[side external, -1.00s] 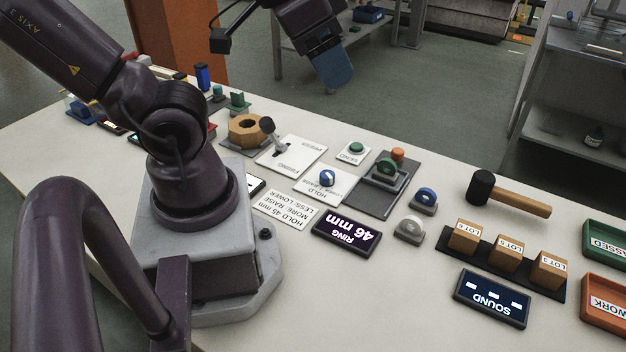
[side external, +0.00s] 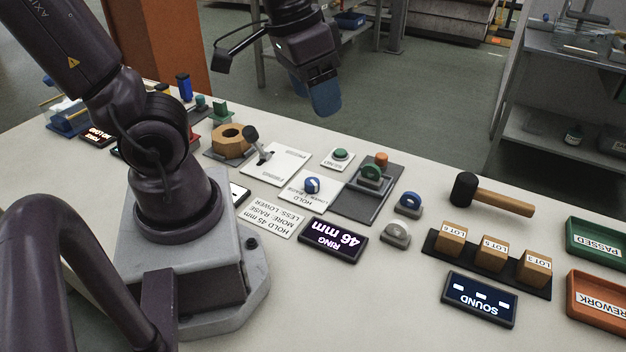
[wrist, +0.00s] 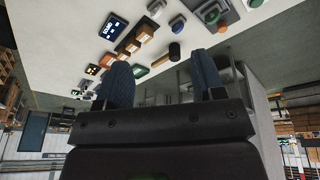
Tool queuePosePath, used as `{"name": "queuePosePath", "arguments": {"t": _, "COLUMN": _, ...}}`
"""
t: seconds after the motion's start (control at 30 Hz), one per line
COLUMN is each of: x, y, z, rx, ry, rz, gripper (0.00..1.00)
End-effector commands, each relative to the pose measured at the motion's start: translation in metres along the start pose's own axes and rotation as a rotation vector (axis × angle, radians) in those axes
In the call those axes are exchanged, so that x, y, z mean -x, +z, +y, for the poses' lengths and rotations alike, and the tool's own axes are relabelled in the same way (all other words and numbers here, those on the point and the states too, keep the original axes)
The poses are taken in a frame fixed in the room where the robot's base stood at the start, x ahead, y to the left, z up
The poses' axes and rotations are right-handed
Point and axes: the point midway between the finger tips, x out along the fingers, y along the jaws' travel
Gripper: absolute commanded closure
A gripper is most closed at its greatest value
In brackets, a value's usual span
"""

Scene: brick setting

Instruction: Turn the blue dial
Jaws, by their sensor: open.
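The blue dial (side external: 312,185) with a white mark sits on a white plate (side external: 297,199) lettered HOLD, near the middle of the bench in the side view. I cannot make it out in the wrist view. My gripper (side external: 311,95) hangs in the air beyond the bench's far edge, well above and apart from the dial. Its two blue fingers are spread with nothing between them, as the wrist view (wrist: 162,76) also shows. A dark display (side external: 334,239) reads RING 46 mm. A card (side external: 266,216) beside it reads HOLD 45 mm, MORE: RAISE, LESS: LOWER.
A mallet (side external: 492,196), lot blocks (side external: 492,254) and green (side external: 594,252) and orange trays (side external: 582,311) lie right.

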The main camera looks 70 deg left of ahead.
Motion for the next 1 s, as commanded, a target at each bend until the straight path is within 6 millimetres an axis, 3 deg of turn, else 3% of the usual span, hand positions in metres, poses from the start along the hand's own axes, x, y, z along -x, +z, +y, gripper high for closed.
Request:
{"name": "queuePosePath", "arguments": {"t": 0.03, "x": -0.017, "y": -0.003, "z": -0.008, "rx": 0.092, "ry": 0.009, "rz": -0.070, "gripper": 0.37}}
{"name": "queuePosePath", "arguments": {"t": 0.27, "x": -0.084, "y": -0.013, "z": -0.052, "rx": 0.726, "ry": -0.031, "rz": -0.260, "gripper": 0.37}}
{"name": "queuePosePath", "arguments": {"t": 0.5, "x": -0.154, "y": -0.003, "z": -0.126, "rx": 1.646, "ry": -0.276, "rz": -0.281, "gripper": 0.37}}
{"name": "queuePosePath", "arguments": {"t": 0.6, "x": -0.168, "y": -0.003, "z": -0.153, "rx": 2.001, "ry": -0.363, "rz": -0.192, "gripper": 0.37}}
{"name": "queuePosePath", "arguments": {"t": 0.7, "x": -0.169, "y": -0.012, "z": -0.165, "rx": 2.249, "ry": -0.367, "rz": -0.094, "gripper": 0.37}}
{"name": "queuePosePath", "arguments": {"t": 0.83, "x": -0.170, "y": -0.018, "z": -0.167, "rx": 2.421, "ry": -0.357, "rz": -0.038, "gripper": 0.37}}
{"name": "queuePosePath", "arguments": {"t": 1.0, "x": -0.176, "y": -0.016, "z": -0.168, "rx": 2.476, "ry": -0.364, "rz": -0.025, "gripper": 0.37}}
